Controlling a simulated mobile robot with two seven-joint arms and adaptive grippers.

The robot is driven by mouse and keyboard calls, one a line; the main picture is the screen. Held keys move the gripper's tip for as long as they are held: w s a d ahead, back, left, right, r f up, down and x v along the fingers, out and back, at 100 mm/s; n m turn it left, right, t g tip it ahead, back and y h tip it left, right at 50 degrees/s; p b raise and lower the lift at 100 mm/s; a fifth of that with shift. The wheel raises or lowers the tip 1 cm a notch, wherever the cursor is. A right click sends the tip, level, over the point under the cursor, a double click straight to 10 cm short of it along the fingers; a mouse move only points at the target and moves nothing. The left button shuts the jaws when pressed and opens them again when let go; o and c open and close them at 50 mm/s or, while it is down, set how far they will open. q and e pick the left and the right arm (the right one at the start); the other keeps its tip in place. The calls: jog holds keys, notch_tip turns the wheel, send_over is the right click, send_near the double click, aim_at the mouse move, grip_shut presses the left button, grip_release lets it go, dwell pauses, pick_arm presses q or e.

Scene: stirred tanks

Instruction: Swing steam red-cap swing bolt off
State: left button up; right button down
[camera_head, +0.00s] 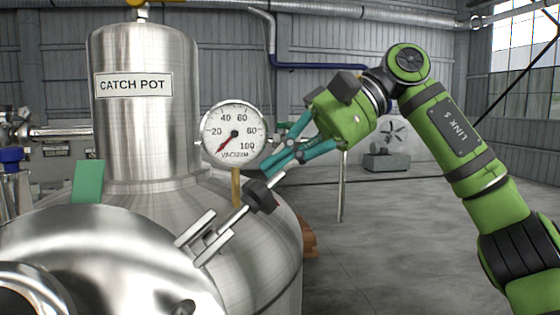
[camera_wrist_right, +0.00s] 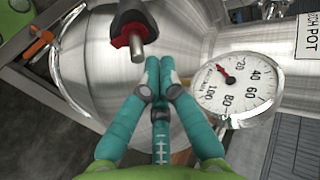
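The swing bolt has a black knob (camera_head: 261,196) on a metal rod that slants down left to a forked bracket (camera_head: 205,238) on the vessel's rim. In the right wrist view the knob (camera_wrist_right: 133,22) shows red on its underside, with the rod end pointing at the camera. My right gripper (camera_head: 270,167), with teal fingers, is just above and right of the knob in the head view. In the wrist view its fingertips (camera_wrist_right: 160,66) are drawn together with nothing visible between them, seemingly a little apart from the knob. My left gripper is not in view.
A vacuum gauge (camera_head: 234,133) on a brass stem stands close behind the right fingers. The catch pot (camera_head: 145,120) rises at left behind the domed steel vessel (camera_head: 110,250). An orange-handled fitting (camera_wrist_right: 40,45) shows in the wrist view. Open floor (camera_head: 390,250) lies at right.

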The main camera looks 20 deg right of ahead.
jog(key=s+d+r+t, duration=0.1)
jog(key=s+d+r, duration=0.3)
jog(key=d+r, duration=0.4)
jog(key=shift+s+d+h+b, duration=0.3)
jog(key=shift+s+d, duration=0.05)
jog(key=shift+d, duration=0.3)
jog(key=shift+r, duration=0.1)
